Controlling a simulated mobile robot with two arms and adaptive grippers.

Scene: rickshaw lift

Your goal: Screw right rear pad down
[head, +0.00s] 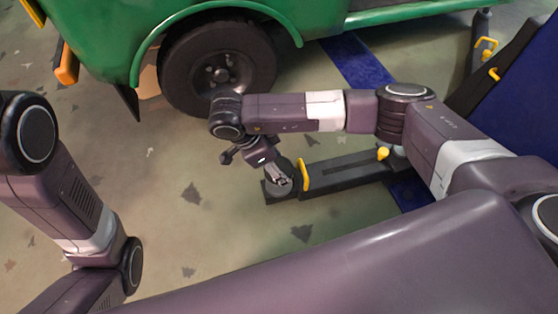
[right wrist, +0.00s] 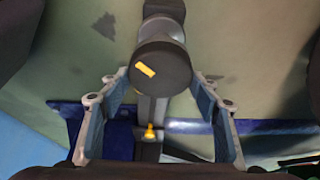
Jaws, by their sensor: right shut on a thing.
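The right rear pad (right wrist: 172,58) is a dark round disc with a yellow mark in the right wrist view. It sits at the end of a black lift arm (head: 345,177) low over the floor. My right gripper (head: 279,179) points down at that end, and its fingers (right wrist: 160,78) close on the pad's sides. In the head view the gripper hides most of the pad. My left arm is at the left, but its gripper is out of the picture.
A green vehicle (head: 100,30) with a black wheel (head: 218,68) stands behind my right arm. A yellow handle (head: 305,175) and yellow knob (head: 383,153) stick up from the lift arm. A blue lift post (head: 520,95) is at right. Floor at left is clear.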

